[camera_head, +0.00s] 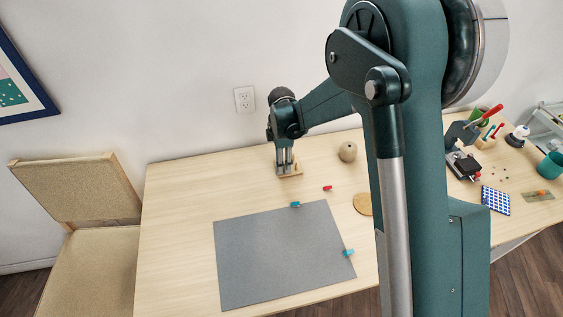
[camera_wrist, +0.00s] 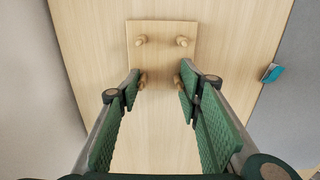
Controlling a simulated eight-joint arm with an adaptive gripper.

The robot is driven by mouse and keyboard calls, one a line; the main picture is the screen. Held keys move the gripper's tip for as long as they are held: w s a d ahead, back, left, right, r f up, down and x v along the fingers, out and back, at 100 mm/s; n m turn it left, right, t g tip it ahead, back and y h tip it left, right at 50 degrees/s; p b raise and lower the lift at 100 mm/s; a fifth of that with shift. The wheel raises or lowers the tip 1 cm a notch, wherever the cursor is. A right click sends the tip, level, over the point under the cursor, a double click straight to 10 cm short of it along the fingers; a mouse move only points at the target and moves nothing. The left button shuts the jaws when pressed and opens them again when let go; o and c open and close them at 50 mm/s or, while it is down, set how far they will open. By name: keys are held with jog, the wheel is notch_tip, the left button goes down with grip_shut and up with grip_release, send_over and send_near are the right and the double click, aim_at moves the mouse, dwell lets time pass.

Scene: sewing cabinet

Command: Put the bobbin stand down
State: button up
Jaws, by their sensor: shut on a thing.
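The bobbin stand (camera_wrist: 162,56) is a pale wooden board with several short upright pegs. In the wrist view it lies between and ahead of my fingers. My gripper (camera_wrist: 160,80) is shut on the stand, a finger on each side near the closer pegs. In the head view the stand (camera_head: 291,170) is at the back of the table, below my downward-pointing gripper (camera_head: 284,162). The fingers partly cover it there. No bobbins show on its pegs. I cannot tell whether its underside touches the table or hangs just above it.
A red bobbin (camera_head: 327,188) and a beige ball (camera_head: 348,152) are to the right. The wooden table (camera_head: 180,220) is clear on the left.

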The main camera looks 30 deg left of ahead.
jog(key=o, duration=0.9)
jog(key=shift+f, duration=0.1)
notch_tip(320, 180, up, 12)
jog(key=shift+r+p, duration=0.15)
jog(key=shift+p, duration=0.85)
